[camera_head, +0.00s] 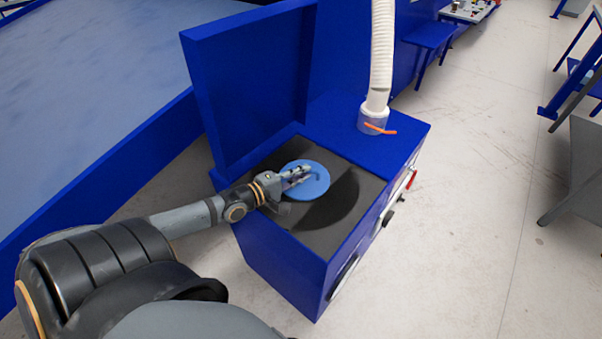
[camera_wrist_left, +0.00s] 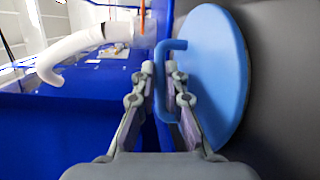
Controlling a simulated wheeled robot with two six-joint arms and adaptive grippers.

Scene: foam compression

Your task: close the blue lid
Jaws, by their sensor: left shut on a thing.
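The light blue round lid (camera_head: 309,194) is over the dark grey top of a blue box. It has a bent blue handle, which shows in the left wrist view (camera_wrist_left: 160,88), beside the lid's face (camera_wrist_left: 215,70). My left gripper (camera_head: 298,178) is shut on this handle, with its fingers on both sides of it in the wrist view (camera_wrist_left: 160,75). A dark round area (camera_head: 338,203) shows beside the lid; I cannot tell how deep it is. A dark blue flat panel (camera_head: 250,85) stands upright at the box's back left edge. My right gripper is not in view.
The blue box (camera_head: 275,262) has a white hose (camera_head: 381,50) rising from a clear collar with an orange piece (camera_head: 378,129). A red handle (camera_head: 411,180) is on its right side. A low blue wall (camera_head: 110,165) runs on the left. Floor (camera_head: 470,200) is clear to the right.

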